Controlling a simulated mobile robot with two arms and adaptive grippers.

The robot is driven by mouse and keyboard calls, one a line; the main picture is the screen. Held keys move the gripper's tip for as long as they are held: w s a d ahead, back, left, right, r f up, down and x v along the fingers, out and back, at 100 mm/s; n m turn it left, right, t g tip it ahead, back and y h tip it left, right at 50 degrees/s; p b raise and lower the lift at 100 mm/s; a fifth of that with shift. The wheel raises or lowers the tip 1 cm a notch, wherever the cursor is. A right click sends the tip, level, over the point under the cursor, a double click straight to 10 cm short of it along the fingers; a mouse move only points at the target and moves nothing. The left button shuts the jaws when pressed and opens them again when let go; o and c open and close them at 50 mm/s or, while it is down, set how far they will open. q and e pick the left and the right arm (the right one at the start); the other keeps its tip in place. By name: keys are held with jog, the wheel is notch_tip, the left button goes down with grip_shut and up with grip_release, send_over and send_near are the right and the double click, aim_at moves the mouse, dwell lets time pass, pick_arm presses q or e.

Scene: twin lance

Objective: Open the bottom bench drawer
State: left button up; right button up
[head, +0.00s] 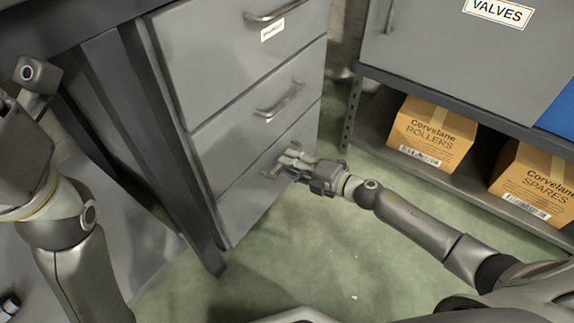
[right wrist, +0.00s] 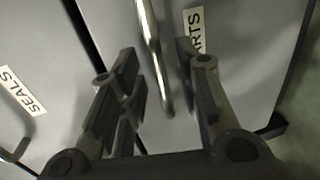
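The grey bottom bench drawer (head: 245,208) is the lowest of three and sits flush with the bench front. My right gripper (head: 277,165) is in front of it at handle height. In the right wrist view the gripper (right wrist: 157,56) is open, with the metal bar handle (right wrist: 151,32) showing between its two fingers. I see no finger closed on the bar. A label ending in "ARTS" (right wrist: 194,32) is beside the handle. My left gripper (head: 22,140) is at the left edge of the head view, away from the drawers; its fingers are unclear.
The middle drawer (head: 235,125) and top drawer (head: 220,50) above look shut. Right of them, a shelf (head: 470,180) holds boxes marked ROLLERS (head: 432,132) and SPARES (head: 537,185). The green floor (head: 300,250) before the drawers is clear.

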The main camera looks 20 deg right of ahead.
jog(key=shift+x, duration=0.9)
grip_shut()
